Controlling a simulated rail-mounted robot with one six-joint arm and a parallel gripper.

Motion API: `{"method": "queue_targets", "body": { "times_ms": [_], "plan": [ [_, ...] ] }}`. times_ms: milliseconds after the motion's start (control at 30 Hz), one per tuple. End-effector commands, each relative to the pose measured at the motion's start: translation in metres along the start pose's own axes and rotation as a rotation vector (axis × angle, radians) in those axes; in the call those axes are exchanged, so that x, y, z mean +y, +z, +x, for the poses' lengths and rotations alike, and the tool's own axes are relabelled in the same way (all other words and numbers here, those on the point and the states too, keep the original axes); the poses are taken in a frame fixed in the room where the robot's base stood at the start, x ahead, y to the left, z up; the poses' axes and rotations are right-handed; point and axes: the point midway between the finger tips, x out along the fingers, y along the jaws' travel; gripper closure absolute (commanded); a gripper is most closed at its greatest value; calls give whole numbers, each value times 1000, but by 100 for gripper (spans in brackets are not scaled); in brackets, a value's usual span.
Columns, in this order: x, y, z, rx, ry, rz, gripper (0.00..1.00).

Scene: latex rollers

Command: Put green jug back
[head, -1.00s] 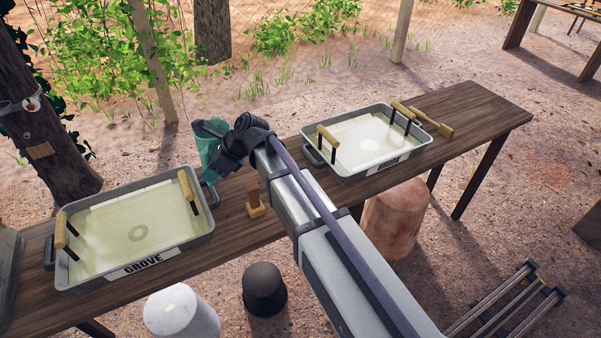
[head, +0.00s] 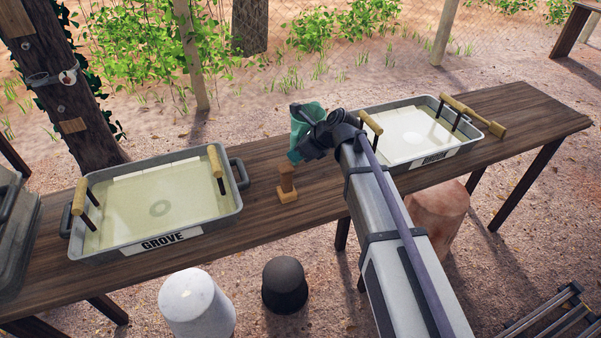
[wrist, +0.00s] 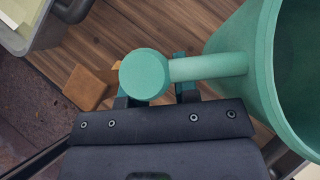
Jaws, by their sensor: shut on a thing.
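The green jug (head: 305,120) is at the table's middle in the head view, between the two trays, partly hidden by my arm. In the wrist view the jug's body (wrist: 252,60) fills the right side and its handle (wrist: 205,67) runs left to a round knob. My gripper (wrist: 155,92) is shut on the handle. The jug appears upright or slightly tilted. I cannot tell whether its base touches the table.
Stools (head: 285,285) stand in front.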

Motion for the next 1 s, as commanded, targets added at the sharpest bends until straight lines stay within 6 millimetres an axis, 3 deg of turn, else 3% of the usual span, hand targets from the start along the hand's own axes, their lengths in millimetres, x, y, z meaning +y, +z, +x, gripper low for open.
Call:
{"method": "queue_targets", "body": {
  "times_ms": [33, 167, 367, 767, 800, 1000],
  "plan": [
    [0, -8, 8, -1, 0, 0, 100],
    [0, -7, 8, -1, 0, 0, 100],
    [1, -33, 34, -1, 0, 0, 100],
    [1, -34, 35, -1, 0, 0, 100],
    [1, -33, 33, 0, 0, 0, 68],
    [1, -32, 33, 0, 0, 0, 49]
  ]
}}
